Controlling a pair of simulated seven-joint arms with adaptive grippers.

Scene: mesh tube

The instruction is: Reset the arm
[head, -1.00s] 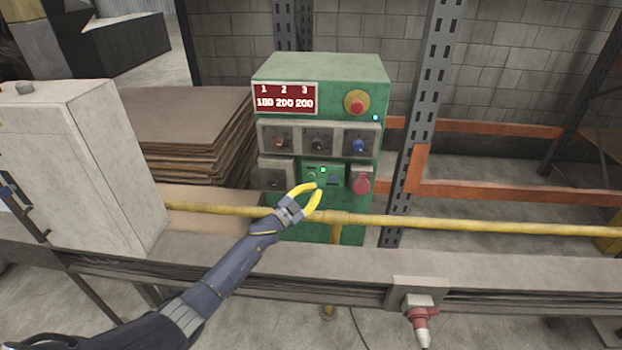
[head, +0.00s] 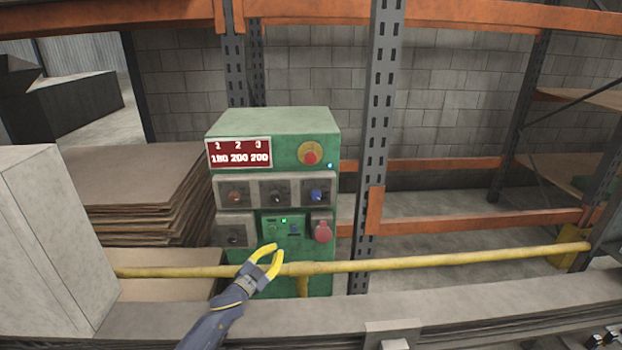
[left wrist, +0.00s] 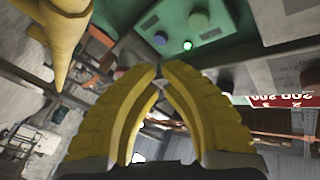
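My left gripper (head: 275,252) is in front of the lower part of a green control box (head: 270,121). Its yellow fingers are drawn together at the tips, with nothing between them. The tips appear just below the small green panel (head: 292,231) with its lit green light (head: 284,221). The left wrist view also shows the closed fingers (left wrist: 160,70), with the panel's lit light (left wrist: 187,45) beyond the tips. The fingers appear apart from the box. My right gripper is in neither view.
A yellow rail (head: 420,262) runs across at gripper height, above a grey beam (head: 480,305). The box carries a red numbered display (head: 239,153), several knobs and a red button (head: 310,157). A pale cabinet (head: 45,250) stands left; stacked sheets (head: 140,190) lie behind.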

